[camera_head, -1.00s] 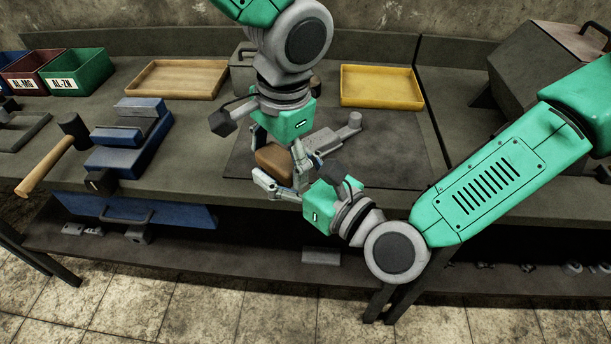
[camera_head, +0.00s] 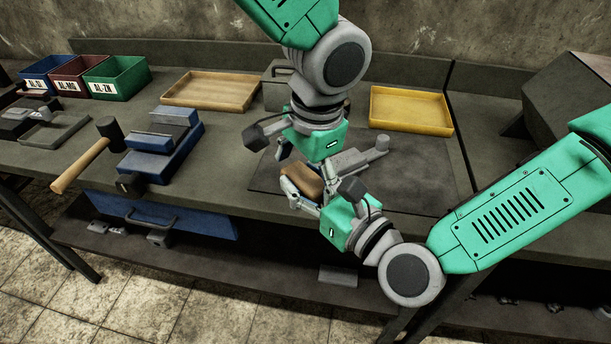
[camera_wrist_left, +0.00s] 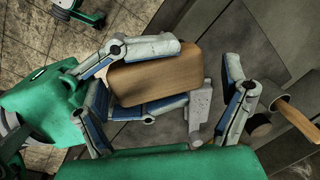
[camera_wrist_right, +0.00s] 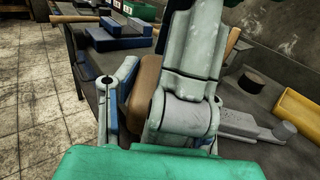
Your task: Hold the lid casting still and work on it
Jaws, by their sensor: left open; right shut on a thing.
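The lid casting (camera_head: 350,158) is a grey piece with a round knob, lying on the dark mat. It also shows in the left wrist view (camera_wrist_left: 200,108) and, partly covered, in the right wrist view (camera_wrist_right: 242,126). My left gripper (camera_head: 308,162) points down at its left part; the jaws are open with the casting between or close to them. Whether they touch is hidden. My right gripper (camera_head: 304,188) is shut on a brown block (camera_head: 301,178), with fingers on both sides of it in the left wrist view (camera_wrist_left: 155,75). Contact between block and casting is hidden.
A blue vise (camera_head: 160,150) and a mallet (camera_head: 85,163) are left of the mat (camera_head: 415,175). A wooden tray (camera_head: 210,90), a yellow tray (camera_head: 410,110) and a grey box (camera_head: 277,92) stand behind. Labelled bins (camera_head: 115,77) are far left. The mat's right part is clear.

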